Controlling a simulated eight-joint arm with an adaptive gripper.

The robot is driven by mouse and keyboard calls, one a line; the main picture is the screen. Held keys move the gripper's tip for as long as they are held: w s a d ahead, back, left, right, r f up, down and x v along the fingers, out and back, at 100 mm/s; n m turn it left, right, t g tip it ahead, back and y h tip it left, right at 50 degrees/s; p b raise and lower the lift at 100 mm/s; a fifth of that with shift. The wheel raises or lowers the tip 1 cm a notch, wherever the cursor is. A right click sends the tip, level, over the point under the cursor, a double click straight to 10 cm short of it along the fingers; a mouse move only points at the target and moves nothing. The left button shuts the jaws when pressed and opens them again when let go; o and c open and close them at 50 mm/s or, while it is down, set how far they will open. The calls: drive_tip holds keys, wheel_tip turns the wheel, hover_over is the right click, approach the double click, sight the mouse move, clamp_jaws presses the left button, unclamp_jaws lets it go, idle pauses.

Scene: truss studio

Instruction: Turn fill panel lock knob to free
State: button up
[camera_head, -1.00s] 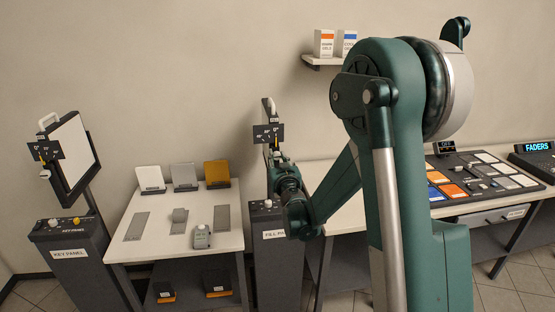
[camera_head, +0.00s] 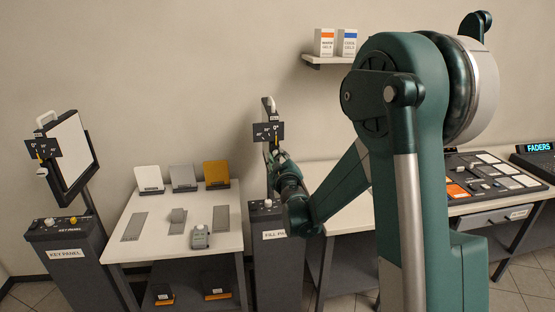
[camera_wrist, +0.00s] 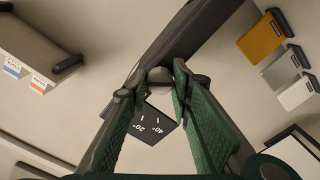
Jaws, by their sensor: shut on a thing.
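The fill panel (camera_head: 271,112) stands nearly edge-on at the middle of the head view, with a dark angle scale (camera_head: 267,132) on its mount. My gripper (camera_head: 277,157) is just below that scale, partly hidden by my own wrist. In the wrist view my green gripper fingers (camera_wrist: 160,80) are shut on a small pale round knob (camera_wrist: 159,74), which looks like the lock knob. The scale plate, marked 20° and 40° (camera_wrist: 153,128), shows between the fingers. The knob's lock setting cannot be read.
The fill panel pedestal (camera_head: 276,270) stands between a white table (camera_head: 158,245) with gel cards and a bench with a lighting console (camera_head: 487,172). The key panel (camera_head: 70,150) is at far left. A wall shelf (camera_head: 325,61) holds two boxes.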

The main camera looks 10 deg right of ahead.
drive_tip(key=shift+n, duration=0.5)
drive_tip(key=o, duration=0.9)
drive_tip(key=shift+s, duration=0.1)
drive_tip(key=s, duration=1.2)
